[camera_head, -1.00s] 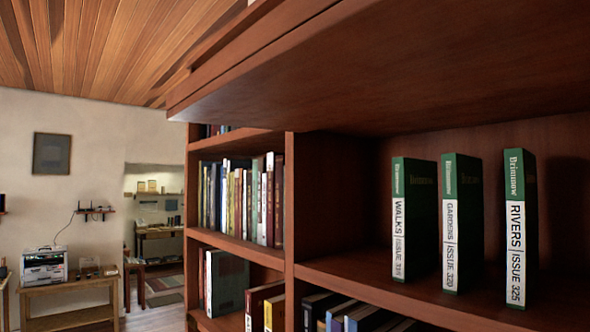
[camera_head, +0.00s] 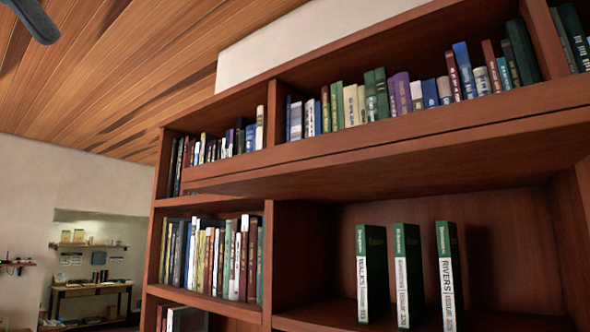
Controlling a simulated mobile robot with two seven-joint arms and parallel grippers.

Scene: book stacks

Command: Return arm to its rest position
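Three green-and-white volumes stand upright and apart on a shelf at lower right: Walks (camera_head: 363,275), Gardens (camera_head: 402,275) and Rivers (camera_head: 447,275). Their spines face me, and the lower edge of the picture cuts off part of them. Neither of my grippers can be made out. A dark, rounded end of something (camera_head: 35,18) hangs in at the top left corner. It may be part of my arm, but no fingers show on it.
The wooden bookcase (camera_head: 330,172) fills the right side. Its upper shelf holds a row of mixed books (camera_head: 370,98), and more books (camera_head: 215,255) fill the left compartments. A far table (camera_head: 92,290) stands in the room at lower left.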

